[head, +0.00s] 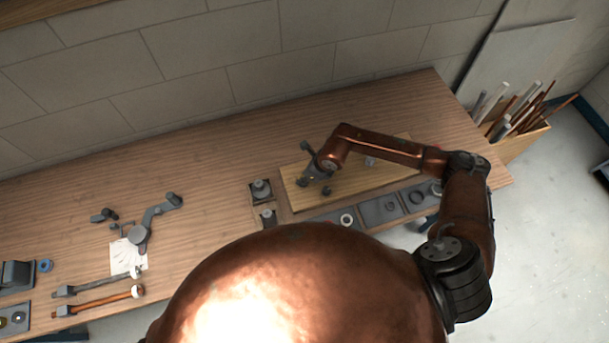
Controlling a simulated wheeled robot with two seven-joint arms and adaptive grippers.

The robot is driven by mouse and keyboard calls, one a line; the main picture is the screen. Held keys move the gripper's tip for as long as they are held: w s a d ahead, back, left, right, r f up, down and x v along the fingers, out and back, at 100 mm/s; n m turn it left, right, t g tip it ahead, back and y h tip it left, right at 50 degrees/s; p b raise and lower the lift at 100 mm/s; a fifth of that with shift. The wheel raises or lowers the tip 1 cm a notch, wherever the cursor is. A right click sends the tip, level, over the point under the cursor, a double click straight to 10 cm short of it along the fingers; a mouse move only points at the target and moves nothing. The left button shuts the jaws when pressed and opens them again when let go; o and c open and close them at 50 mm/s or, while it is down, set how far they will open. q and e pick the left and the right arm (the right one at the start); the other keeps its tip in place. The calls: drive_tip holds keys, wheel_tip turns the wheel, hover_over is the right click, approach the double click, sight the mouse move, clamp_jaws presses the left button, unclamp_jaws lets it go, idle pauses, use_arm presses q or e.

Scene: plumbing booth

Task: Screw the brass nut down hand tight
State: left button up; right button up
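My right arm comes in from the right and bends over a light wooden board (378,150) on the bench. My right gripper (311,170) is at the left part of this board, close above or against a small dark fitting (327,190). The gripper is small and dark here, and I cannot tell whether its fingers are open or shut. I cannot pick out the brass nut; it may be hidden at the gripper or too small to tell. My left gripper is not in view. A large copper-coloured part of my own body covers the lower middle.
A dark tray (371,215) with several compartments lies in front of the board and holds rings such as a pale one (347,219). Left are grey-metal parts (141,234), a white sheet (130,253) and an orange-handled tool (108,300). A wooden bin (522,142) stands right.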

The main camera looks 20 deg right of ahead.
drive_tip(key=shift+m, duration=0.4)
drive_tip(key=shift+s+a+m+t+h+p, duration=0.15)
drive_tip(key=shift+m+t+h+p, duration=0.2)
drive_tip(key=shift+m+p, duration=0.55)
drive_tip(key=shift+m+t+h, duration=0.25)
drive_tip(key=shift+m+h, duration=0.1)
drive_tip(key=shift+m, duration=0.75)
drive_tip(key=o, duration=1.2)
drive_tip(key=shift+o, duration=0.5)
drive_tip(key=o, duration=0.8)
drive_tip(key=shift+c, duration=0.2)
